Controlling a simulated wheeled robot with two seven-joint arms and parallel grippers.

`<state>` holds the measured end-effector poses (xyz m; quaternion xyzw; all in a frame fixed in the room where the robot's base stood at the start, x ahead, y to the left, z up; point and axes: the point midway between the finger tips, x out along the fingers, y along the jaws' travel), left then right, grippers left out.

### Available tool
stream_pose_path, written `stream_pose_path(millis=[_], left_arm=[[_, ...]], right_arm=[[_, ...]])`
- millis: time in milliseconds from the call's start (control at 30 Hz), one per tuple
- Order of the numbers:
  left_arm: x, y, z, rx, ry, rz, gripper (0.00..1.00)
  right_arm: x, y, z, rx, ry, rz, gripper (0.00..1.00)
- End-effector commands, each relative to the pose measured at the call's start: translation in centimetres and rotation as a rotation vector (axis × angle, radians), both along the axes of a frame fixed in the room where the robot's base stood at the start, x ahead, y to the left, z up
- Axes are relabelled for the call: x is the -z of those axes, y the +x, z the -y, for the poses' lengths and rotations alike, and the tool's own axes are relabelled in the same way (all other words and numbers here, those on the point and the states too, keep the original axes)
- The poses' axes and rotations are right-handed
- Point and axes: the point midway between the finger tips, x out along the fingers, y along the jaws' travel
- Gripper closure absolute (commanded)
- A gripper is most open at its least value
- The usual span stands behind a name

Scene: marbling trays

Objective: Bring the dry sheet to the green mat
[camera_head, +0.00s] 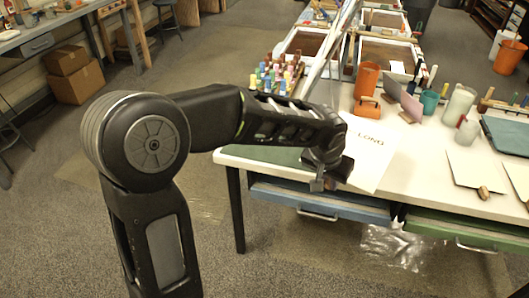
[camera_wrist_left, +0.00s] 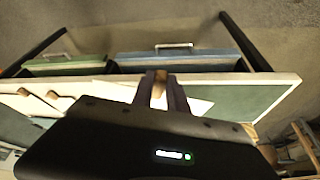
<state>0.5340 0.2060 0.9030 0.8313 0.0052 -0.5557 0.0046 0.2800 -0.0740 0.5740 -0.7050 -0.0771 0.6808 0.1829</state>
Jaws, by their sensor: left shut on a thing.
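A white sheet (camera_head: 369,150) printed "LONG" is at the table's front edge in the head view. White paper (camera_wrist_left: 120,93) also shows around the fingers in the left wrist view. My left gripper (camera_head: 328,182) is at the sheet's front left corner. In the left wrist view my left gripper (camera_wrist_left: 163,82) is shut on a small tan wooden piece, which looks like a grip on this sheet. I cannot tell whether the sheet touches the table. The green mat (camera_head: 262,154) lies at the table's front left corner, left of the sheet and partly behind my arm.
Two more pale sheets (camera_head: 466,163) with wooden knobs (camera_head: 484,192) lie to the right, near a blue-green board (camera_head: 509,134). An orange cup (camera_head: 367,78), a teal cup (camera_head: 429,101) and several coloured bottles stand behind. Blue (camera_head: 318,203) and green (camera_head: 470,231) drawers hang below.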

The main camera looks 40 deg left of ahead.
Motion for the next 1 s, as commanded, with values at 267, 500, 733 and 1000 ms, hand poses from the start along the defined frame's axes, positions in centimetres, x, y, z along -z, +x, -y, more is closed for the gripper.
stream_pose_path(millis=[267, 500, 733, 1000], left_arm=[[1.6, 2.8, -9.4, -0.144, -0.010, -0.006, 1.00], [3.9, 3.5, -19.4, -0.277, -0.008, -0.002, 1.00], [4.7, 3.3, -22.5, -0.315, -0.003, 0.001, 1.00], [4.7, 3.3, -22.5, -0.314, -0.003, 0.001, 1.00]], right_arm=[[-1.3, 0.0, 0.0, 0.000, 0.000, -0.001, 0.64], [-2.2, 0.0, 0.0, 0.000, 0.000, -0.001, 0.64], [-2.3, 0.0, 0.0, -0.001, 0.000, -0.002, 0.64], [-2.3, 0.0, 0.0, -0.001, 0.000, -0.002, 0.64]])
